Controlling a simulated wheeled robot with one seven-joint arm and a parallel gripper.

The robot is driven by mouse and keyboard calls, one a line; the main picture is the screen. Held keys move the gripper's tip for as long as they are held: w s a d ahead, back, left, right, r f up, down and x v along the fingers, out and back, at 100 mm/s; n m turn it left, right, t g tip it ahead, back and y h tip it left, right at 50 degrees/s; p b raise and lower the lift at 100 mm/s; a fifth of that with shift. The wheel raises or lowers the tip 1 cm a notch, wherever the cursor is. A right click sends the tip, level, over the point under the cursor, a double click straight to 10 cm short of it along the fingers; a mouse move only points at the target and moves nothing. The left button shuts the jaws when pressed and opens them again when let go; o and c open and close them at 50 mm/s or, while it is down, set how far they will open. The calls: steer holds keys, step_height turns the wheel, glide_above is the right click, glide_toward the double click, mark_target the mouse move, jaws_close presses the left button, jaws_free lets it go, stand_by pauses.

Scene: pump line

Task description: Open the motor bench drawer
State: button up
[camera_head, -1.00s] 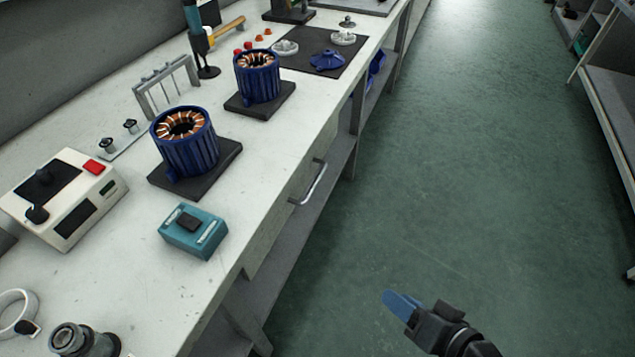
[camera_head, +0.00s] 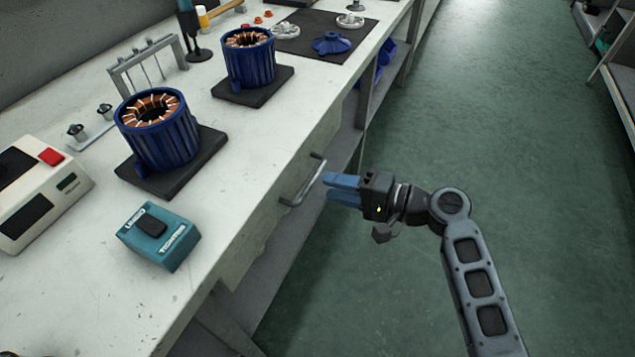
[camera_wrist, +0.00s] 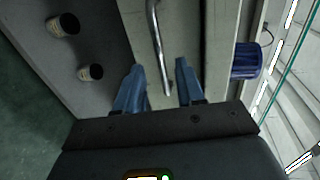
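The motor bench drawer (camera_head: 262,236) is set in the front of the white workbench (camera_head: 185,265), and its front looks flush with the bench. Its silver bar handle (camera_head: 303,182) stands out from the front. My gripper (camera_head: 328,187) is open, with blue fingers pointing at the bench, just right of the handle in the head view. In the wrist view the handle (camera_wrist: 155,40) runs lengthwise, its lower end between the two spread fingers (camera_wrist: 159,66). Neither finger visibly touches it; the exact depth gap cannot be told.
Two blue motor housings (camera_head: 158,130) (camera_head: 248,60) stand on dark pads on the bench top. A teal box (camera_head: 158,236) sits near the front edge. A lower shelf (camera_wrist: 95,100) holds two small cans (camera_wrist: 66,25) (camera_wrist: 90,72). The green aisle floor (camera_head: 480,120) is clear.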

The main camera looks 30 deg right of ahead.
steer(key=x, duration=0.4)
steer(key=shift+w+a+f, duration=0.1)
steer(key=shift+w+a, duration=0.15)
jaws_close()
stand_by(0.5)
